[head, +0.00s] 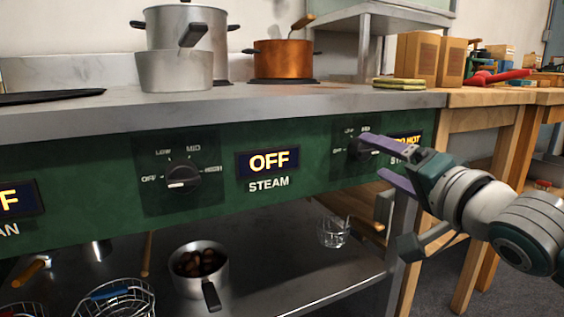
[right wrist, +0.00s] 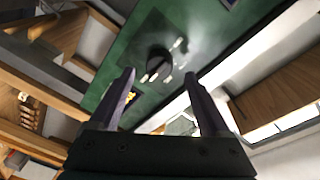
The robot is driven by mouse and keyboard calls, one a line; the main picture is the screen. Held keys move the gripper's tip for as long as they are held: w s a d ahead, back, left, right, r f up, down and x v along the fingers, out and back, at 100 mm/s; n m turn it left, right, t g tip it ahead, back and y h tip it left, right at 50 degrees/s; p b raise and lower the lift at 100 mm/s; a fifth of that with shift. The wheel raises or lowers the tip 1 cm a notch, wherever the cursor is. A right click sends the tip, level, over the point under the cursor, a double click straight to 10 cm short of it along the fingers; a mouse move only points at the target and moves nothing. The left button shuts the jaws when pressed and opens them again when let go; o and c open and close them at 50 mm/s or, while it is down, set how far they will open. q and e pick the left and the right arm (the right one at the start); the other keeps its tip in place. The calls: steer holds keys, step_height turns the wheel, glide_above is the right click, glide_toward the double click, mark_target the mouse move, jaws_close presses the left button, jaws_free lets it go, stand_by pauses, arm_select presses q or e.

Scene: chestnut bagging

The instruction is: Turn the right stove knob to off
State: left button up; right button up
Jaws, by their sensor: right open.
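The right stove knob (head: 356,149) is a dark round knob on a black dial plate at the right end of the green panel. The right wrist view shows this knob (right wrist: 157,64) ahead, between the fingertips in the picture. My right gripper (head: 371,156) is open, its purple fingers on either side of the knob's right part in the head view. It also shows in the right wrist view (right wrist: 159,76), with nothing between the fingers. I cannot tell whether a finger touches the knob. The knob's pointer setting is hard to read. My left gripper is not in view.
The middle knob (head: 183,180) has an "OFF" display (head: 267,162) labelled STEAM. Pots, including a copper pot (head: 283,60), stand above. A wooden table (head: 490,97) adjoins at right.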

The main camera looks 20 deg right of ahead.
mark_target(368, 154)
steer(key=shift+w+b, duration=0.55)
steer(key=shift+w, duration=1.3)
steer(key=shift+c, duration=0.2)
jaws_close()
